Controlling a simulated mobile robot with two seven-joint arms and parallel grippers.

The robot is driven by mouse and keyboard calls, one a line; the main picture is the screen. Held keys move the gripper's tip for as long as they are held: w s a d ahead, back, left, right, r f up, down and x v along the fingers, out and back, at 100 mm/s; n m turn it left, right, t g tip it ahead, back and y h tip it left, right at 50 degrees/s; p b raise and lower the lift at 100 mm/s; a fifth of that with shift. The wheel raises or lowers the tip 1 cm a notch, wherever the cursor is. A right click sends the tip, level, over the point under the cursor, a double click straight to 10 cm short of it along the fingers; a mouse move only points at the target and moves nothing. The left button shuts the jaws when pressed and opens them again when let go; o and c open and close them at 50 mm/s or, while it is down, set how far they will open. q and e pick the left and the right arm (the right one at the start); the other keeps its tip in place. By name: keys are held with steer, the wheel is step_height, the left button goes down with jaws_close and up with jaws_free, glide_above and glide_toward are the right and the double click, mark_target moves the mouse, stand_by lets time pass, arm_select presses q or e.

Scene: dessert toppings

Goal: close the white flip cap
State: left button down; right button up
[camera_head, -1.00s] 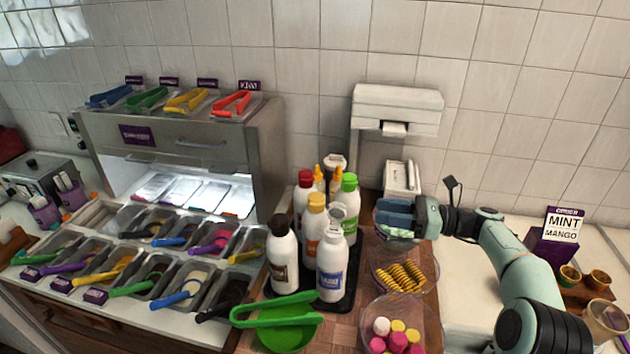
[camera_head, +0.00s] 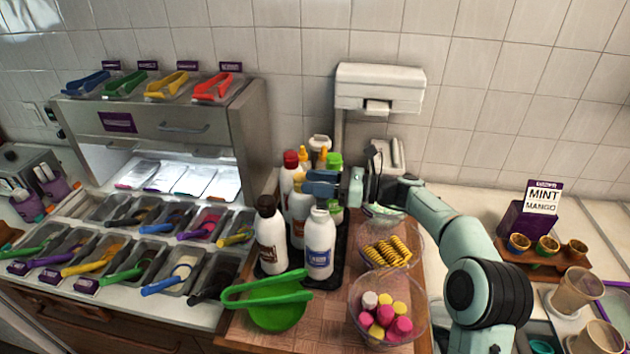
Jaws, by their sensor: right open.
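Several sauce bottles stand close together on a dark tray (camera_head: 337,270). A white bottle with a blue label (camera_head: 319,250) stands at the front right and has a whitish top (camera_head: 318,213). Another whitish cap (camera_head: 319,141) shows at the back of the group. The pictures are too small to tell how far either lid is tilted. My right gripper (camera_head: 318,184), with blue fingers pointing left, is open and empty above the bottles, just behind and above the front white bottle's top. It partly hides the bottles behind. My left gripper is out of view.
A brown-labelled bottle (camera_head: 270,240) stands left of the white one. Green tongs (camera_head: 268,291) lie on a green dish in front. Clear bowls of waffle-like pieces (camera_head: 387,252) and pink, yellow and white sweets (camera_head: 385,315) stand to the right. A white dispenser (camera_head: 380,87) stands behind.

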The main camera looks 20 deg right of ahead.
steer(key=shift+w+a, duration=0.1)
steer(key=shift+a, duration=0.1)
steer(key=shift+c, duration=0.2)
jaws_close()
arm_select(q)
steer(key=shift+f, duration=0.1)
